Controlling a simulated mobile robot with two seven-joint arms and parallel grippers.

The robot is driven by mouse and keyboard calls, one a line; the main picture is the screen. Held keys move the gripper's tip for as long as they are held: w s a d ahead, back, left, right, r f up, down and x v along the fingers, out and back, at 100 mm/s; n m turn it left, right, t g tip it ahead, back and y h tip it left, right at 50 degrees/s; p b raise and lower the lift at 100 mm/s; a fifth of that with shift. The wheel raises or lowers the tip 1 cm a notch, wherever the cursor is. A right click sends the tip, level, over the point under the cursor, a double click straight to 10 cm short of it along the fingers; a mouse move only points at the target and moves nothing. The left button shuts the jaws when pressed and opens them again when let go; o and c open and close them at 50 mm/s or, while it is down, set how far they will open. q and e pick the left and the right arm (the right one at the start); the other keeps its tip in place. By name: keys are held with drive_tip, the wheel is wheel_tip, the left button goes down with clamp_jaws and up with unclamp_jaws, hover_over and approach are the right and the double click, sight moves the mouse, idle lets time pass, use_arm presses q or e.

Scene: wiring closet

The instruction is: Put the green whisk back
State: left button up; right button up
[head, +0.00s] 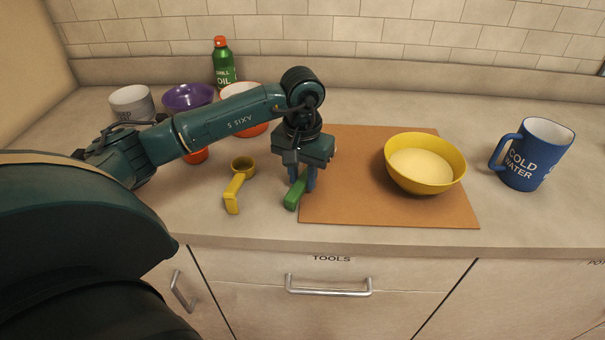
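The green whisk (294,194) lies at the left edge of the brown board, its handle pointing toward the counter's front. Its far end is hidden behind my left gripper. My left gripper (302,183) points down over the whisk, with its blue fingertips close around the handle. I cannot tell whether they press on it or stand slightly apart from it. My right gripper is not in view. The drawer marked TOOLS (331,272) below the counter is shut.
A yellow bowl with pale contents (425,165) stands on the brown board (390,211). A yellow scoop (236,185) lies left of the whisk. A blue COLD WATER mug (532,155) stands right. Bowls, a white mug (132,103) and an oil bottle (223,65) stand back left.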

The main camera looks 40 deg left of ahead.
use_arm(q)
drive_tip(key=shift+o, duration=0.3)
drive_tip(key=o, duration=0.5)
drive_tip(key=shift+r, duration=0.1)
drive_tip(key=shift+r, duration=3.7)
